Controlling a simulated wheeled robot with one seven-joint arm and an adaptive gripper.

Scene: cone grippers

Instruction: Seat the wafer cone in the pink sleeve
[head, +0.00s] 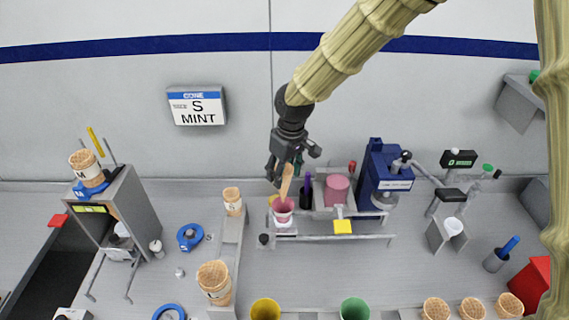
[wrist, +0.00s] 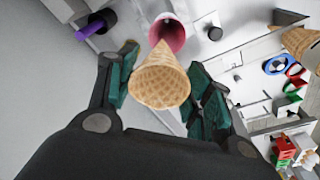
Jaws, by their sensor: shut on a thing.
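My gripper (head: 286,160) hangs over the middle of the bench. In the wrist view its green-padded fingers (wrist: 163,86) stand on both sides of the wafer cone (wrist: 162,82) and are shut on it. The cone's wide end faces the wrist camera and its tip points away, at the mouth of the pink sleeve (wrist: 168,33). In the head view the tan cone (head: 287,182) slants slightly, with its lower end at or inside the sleeve (head: 283,205). The tip is hidden, so its depth in the sleeve cannot be told.
A dark cup with a purple tool (head: 307,184), a pink block (head: 337,189) and a blue machine (head: 386,178) stand close at the right. A wafer cup (head: 232,200) stands on a rail at the left. A sign (head: 196,106) reads "S MINT".

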